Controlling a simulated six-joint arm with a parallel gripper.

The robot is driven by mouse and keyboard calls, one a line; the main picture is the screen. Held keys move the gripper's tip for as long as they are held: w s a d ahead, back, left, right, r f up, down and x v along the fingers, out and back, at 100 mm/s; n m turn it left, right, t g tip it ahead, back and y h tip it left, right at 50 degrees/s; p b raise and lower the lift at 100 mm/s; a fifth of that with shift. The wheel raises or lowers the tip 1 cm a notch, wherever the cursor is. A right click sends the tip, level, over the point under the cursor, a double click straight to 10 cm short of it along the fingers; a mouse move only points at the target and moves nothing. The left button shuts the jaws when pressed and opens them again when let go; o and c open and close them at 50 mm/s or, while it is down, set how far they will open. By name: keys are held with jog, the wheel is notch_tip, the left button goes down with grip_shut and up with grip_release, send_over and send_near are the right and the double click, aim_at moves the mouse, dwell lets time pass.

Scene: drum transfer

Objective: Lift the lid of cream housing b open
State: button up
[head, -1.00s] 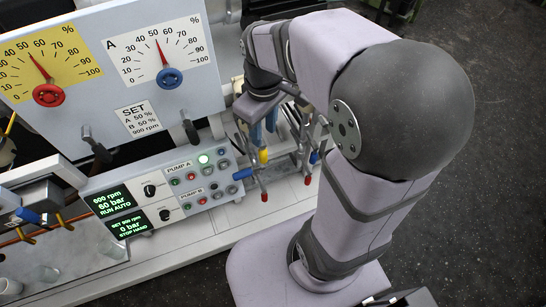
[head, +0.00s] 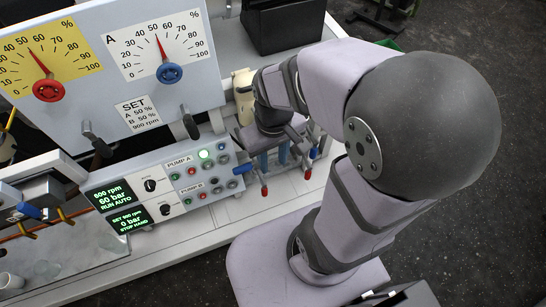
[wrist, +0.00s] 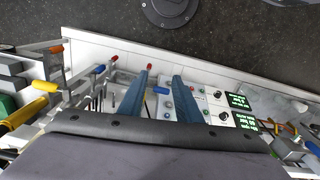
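A cream part (head: 243,92), which may be cream housing b, shows in the head view beside the right edge of the gauge panel. My wrist and forearm cover its right side, and I cannot make out its lid. My gripper (head: 273,163) points down in front of it, over the valve levers, apart from the cream part. In the wrist view my gripper (wrist: 162,82) shows two blue fingers apart with nothing held between them. No cream housing can be picked out clearly in the wrist view.
Red-tipped levers (head: 265,190) and a blue-tipped lever (head: 313,153) stand close around the fingers. The pump control box (head: 165,185) is to the left. A black bin (head: 283,25) stands behind. A yellow handle (wrist: 30,108) shows at the left in the wrist view.

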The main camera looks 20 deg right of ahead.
jog(key=w+d+r+m+t+b, duration=0.1)
jog(key=w+r+m+b, duration=0.1)
jog(key=w+r+m, duration=0.65)
jog(key=w+d+r+m+t+b, duration=0.1)
jog(key=w+d+r+m+b, duration=0.3)
jog(key=w+m, duration=0.65)
jog(key=shift+w+a+f+p, duration=0.2)
jog(key=shift+a+f+p, duration=0.3)
jog(key=shift+f, duration=0.6)
jog(key=shift+w+a+f+p, duration=0.3)
jog(key=shift+f+p, duration=0.25)
jog(key=shift+f, duration=0.55)
jog(key=shift+w+a+f+p, duration=0.15)
jog(key=shift+a+f+p, duration=0.35)
jog(key=shift+f, duration=0.6)
grip_shut()
